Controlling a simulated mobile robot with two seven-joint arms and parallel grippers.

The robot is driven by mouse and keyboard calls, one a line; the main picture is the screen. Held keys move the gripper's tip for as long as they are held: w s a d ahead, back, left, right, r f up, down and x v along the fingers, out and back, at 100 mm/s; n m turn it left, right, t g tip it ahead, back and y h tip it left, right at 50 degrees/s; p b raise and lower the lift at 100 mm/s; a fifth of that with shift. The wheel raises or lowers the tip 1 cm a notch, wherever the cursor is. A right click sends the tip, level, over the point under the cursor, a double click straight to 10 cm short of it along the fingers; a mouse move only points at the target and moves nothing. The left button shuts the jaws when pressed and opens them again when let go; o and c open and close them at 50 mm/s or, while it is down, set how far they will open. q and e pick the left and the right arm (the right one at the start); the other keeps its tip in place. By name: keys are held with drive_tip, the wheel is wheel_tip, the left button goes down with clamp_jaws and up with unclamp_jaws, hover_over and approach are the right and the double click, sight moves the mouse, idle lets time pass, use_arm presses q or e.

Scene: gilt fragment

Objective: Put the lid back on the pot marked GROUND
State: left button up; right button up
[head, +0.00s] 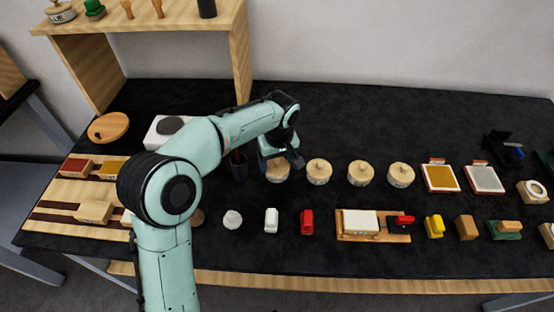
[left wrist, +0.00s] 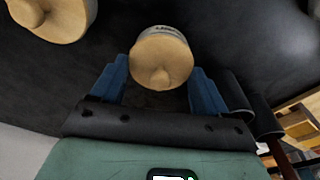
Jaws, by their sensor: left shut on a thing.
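My left gripper (head: 280,160) reaches over the leftmost pot (head: 278,175) in the row on the black table. In the left wrist view its two blue fingers (left wrist: 163,88) stand on either side of a round wooden lid (left wrist: 161,62) with a knob, and are shut on it. A pale pot body with dark letters (left wrist: 166,30) shows just behind the lid; the word is not readable. I cannot tell whether the lid rests on the pot or is slightly above it. Three more lidded pots (head: 319,172), (head: 361,173), (head: 400,175) stand to the right. My right gripper is not in view.
Small coloured items, including a red one (head: 306,222), line the front. Behind the pots the table is clear.

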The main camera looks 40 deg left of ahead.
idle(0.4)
use_arm(q)
drive_tip(key=o, duration=1)
drive_tip(key=shift+r, duration=0.15)
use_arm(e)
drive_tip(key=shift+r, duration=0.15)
use_arm(q)
drive_tip(key=shift+r+p, duration=2.6)
drive_tip(key=shift+r, duration=0.8)
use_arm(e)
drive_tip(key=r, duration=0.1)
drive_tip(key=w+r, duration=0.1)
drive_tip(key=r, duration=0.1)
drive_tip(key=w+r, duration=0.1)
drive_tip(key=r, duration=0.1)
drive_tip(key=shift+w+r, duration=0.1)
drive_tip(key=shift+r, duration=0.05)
use_arm(q)
clamp_jaws()
drive_tip(key=shift+f, duration=0.2)
